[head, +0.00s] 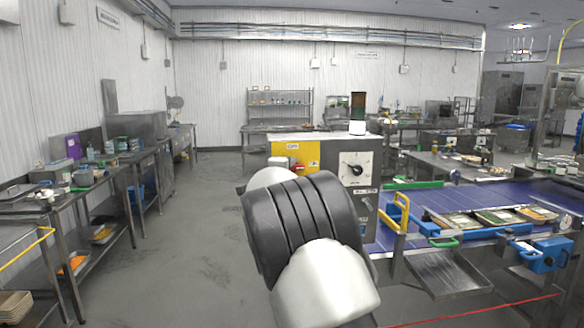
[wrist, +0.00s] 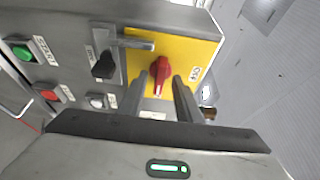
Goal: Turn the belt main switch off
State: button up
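The belt main switch is a red rotary knob (wrist: 160,72) on a yellow plate (wrist: 195,52) of a grey control box. In the wrist view its grip stands roughly upright. My gripper (wrist: 159,82) is open, with one finger on each side of the knob's lower part. Whether the fingers touch the knob cannot be told. In the head view the yellow panel (head: 284,151) shows on the box behind my arm; the gripper itself is hidden there.
Next to the yellow plate are a black selector knob (wrist: 104,66), a green button (wrist: 21,52), a red button (wrist: 48,93) and a white button (wrist: 96,101). In the head view a blue conveyor belt (head: 460,198) with trays lies right. Open floor (head: 190,230) lies left.

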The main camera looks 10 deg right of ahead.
jog(key=shift+w+d, duration=0.2)
jog(key=shift+w, duration=0.4)
grip_shut()
